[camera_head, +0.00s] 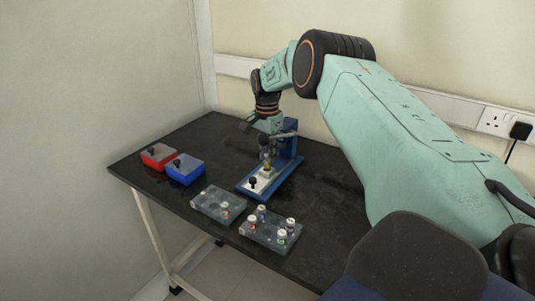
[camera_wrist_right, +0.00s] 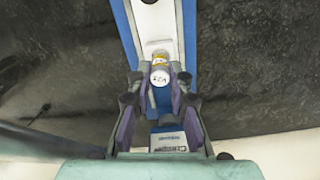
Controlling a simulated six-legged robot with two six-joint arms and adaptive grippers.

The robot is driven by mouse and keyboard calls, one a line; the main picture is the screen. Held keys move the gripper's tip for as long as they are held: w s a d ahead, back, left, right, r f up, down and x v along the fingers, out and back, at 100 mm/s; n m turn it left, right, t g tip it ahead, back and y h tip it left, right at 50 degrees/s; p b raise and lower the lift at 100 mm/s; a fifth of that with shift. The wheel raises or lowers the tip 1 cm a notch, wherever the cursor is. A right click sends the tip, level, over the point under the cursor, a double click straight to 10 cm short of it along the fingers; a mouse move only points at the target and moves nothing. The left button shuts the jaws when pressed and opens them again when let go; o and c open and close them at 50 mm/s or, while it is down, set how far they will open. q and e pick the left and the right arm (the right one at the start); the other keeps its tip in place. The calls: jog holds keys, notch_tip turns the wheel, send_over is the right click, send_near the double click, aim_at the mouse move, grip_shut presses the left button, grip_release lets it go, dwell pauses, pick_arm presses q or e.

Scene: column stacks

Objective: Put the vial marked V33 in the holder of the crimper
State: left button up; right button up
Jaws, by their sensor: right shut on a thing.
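The crimper (camera_head: 285,165) stands on the dark table with a blue base, a blue upright and a white plate; its blue base also runs up the middle of the right wrist view (camera_wrist_right: 128,30). My right gripper (camera_head: 267,147) is over the crimper's plate. In the right wrist view its fingers (camera_wrist_right: 159,88) are shut on a vial with a pale round top (camera_wrist_right: 160,77), whose small marking looks like V33. A yellow part shows just beyond the top. I cannot tell whether the vial touches the holder, which the fingers partly hide. My left gripper is not in view.
Two clear grey racks (camera_head: 205,208) and (camera_head: 262,242) with several capped vials stand near the front edge. A red box (camera_head: 158,160) and a blue box (camera_head: 184,177) are at the left. The table right of the crimper looks bare.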

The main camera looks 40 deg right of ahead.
jog(key=shift+w+d+f, duration=0.1)
jog(key=shift+f, duration=0.05)
dwell(0.4)
jog(key=shift+p, duration=0.3)
dwell(0.3)
jog(key=shift+p, duration=0.45)
dwell(0.3)
jog(key=shift+f, duration=0.95)
dwell(1.1)
jog(key=o, duration=0.9)
